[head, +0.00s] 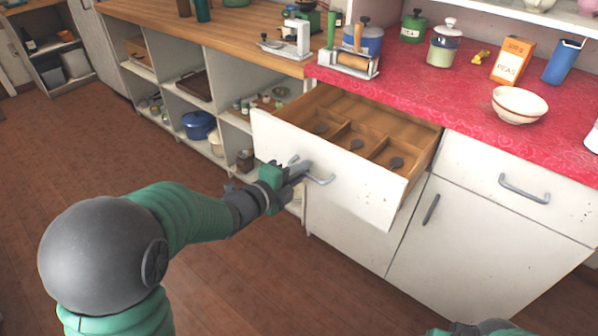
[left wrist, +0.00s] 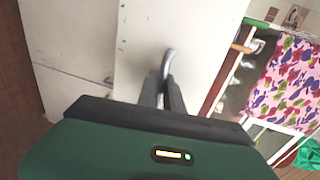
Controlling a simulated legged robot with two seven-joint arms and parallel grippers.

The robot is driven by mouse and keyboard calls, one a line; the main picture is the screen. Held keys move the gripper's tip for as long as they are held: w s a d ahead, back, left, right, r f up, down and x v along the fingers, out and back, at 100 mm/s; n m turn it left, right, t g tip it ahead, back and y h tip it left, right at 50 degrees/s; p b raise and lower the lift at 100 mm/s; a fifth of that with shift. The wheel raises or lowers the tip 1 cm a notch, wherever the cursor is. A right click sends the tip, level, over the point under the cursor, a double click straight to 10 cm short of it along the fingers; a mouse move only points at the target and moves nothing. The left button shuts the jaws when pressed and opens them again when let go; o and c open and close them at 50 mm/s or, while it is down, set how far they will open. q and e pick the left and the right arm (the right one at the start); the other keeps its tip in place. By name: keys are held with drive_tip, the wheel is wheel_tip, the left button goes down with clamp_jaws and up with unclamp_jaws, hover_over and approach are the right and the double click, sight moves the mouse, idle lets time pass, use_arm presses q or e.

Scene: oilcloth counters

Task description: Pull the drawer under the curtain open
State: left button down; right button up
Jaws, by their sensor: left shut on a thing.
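A white drawer front (head: 350,190) under the red counter stands pulled out, showing a wooden inside (head: 360,115) with several compartments and small dark round things in them. My left gripper (head: 298,170) is shut on the grey bar handle (head: 322,181) of this drawer. In the left wrist view its fingers (left wrist: 165,82) meet the handle (left wrist: 168,58). A pink floral curtain (left wrist: 285,75) shows at the right of the left wrist view; I see no curtain above the open drawer in the head view. A bit of my right arm or gripper shows at the bottom edge, its fingers hidden.
The red counter (head: 455,95) holds a bowl (head: 519,104), a peas box (head: 513,60), jars and a rolling pin stand. A shut drawer with a handle (head: 524,187) is at the right. Open shelves stand at the left. The brown floor (head: 80,150) is clear.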

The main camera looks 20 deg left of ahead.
use_arm(q)
drive_tip(key=shift+s+d+f, duration=0.15)
drive_tip(key=shift+d+f, duration=0.2)
drive_tip(key=c, duration=1.8)
unclamp_jaws()
drive_tip(key=shift+c, duration=0.2)
drive_tip(key=shift+o, duration=0.4)
drive_tip(key=shift+r, duration=0.2)
